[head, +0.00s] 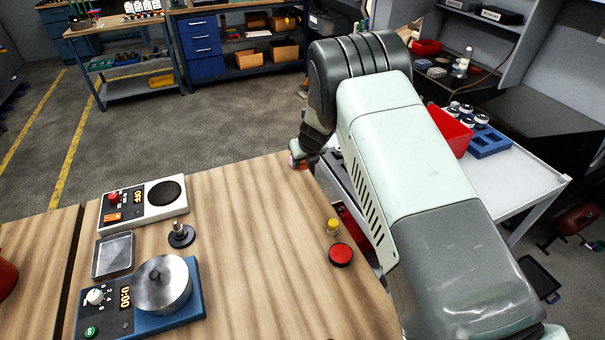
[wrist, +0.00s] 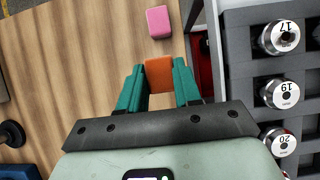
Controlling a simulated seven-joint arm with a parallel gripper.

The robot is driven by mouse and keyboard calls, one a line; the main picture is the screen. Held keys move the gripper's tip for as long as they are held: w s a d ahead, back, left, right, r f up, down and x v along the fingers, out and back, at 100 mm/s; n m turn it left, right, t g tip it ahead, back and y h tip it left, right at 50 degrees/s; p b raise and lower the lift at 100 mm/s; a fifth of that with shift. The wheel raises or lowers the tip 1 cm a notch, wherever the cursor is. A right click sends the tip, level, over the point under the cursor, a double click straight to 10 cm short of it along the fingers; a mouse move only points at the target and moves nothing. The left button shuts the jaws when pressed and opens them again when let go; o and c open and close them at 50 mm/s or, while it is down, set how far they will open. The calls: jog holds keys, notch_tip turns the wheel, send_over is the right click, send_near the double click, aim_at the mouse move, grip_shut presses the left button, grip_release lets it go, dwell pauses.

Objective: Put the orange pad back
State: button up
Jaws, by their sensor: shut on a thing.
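The orange pad (wrist: 159,75) is a small block between the teal fingers of my gripper (wrist: 159,84) in the wrist view, and the fingers are shut on it. Wood tabletop shows beyond it; whether the pad touches the table I cannot tell. In the head view my gripper (head: 299,160) is at the table's far right corner, small and partly hidden by my own arm. A pink pad (wrist: 158,22) lies on the wood just beyond the orange one in the wrist view.
Right of the table edge is a rack of numbered metal cylinders (wrist: 285,92). On the wooden table (head: 250,240) are a red button (head: 341,254), a yellow piece (head: 332,227), a white OFF unit (head: 143,204), a metal tray (head: 113,254) and a blue timer unit (head: 163,286). The table's middle is clear.

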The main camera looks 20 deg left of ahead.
aim_at(305, 168)
jog(key=shift+f, duration=2.65)
jog(key=shift+f, duration=0.2)
jog(key=o, duration=1)
jog(key=shift+s+d+r, duration=0.1)
jog(key=shift+d+r, duration=0.05)
jog(key=shift+r, duration=0.4)
jog(key=v, duration=1.1)
jog(key=shift+r, duration=0.1)
